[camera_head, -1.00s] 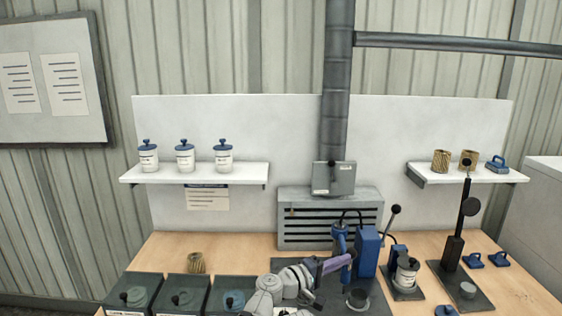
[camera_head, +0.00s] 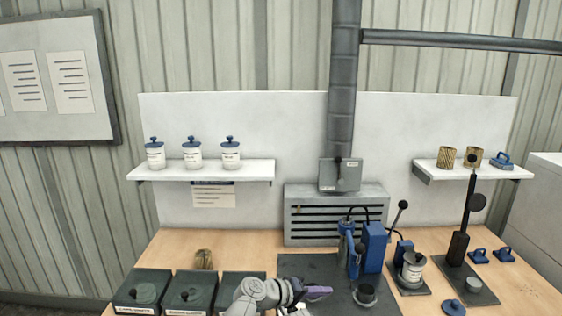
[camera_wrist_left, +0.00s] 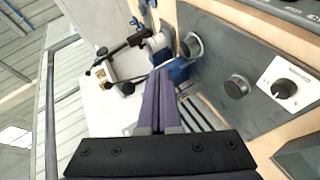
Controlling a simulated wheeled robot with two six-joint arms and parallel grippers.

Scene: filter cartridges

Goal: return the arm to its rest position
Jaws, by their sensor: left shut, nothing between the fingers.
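My left arm comes in at the bottom of the head view, with its purple-fingered left gripper (camera_head: 318,293) low over the dark mat, left of the blue dispenser stand. In the left wrist view the two purple fingers (camera_wrist_left: 161,100) lie together, shut with nothing between them. The gripper is apart from the blue stand (camera_head: 374,248) and from the small dark cup (camera_head: 365,295). My right gripper does not show in either view.
Dark lidded boxes (camera_head: 141,290) line the bench's front left, with a tan cartridge (camera_head: 203,259) behind them. A white canister (camera_head: 412,268) stands in a lever press on the right. A black post stand (camera_head: 458,246) and blue handled lids (camera_head: 479,256) stand farther right.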

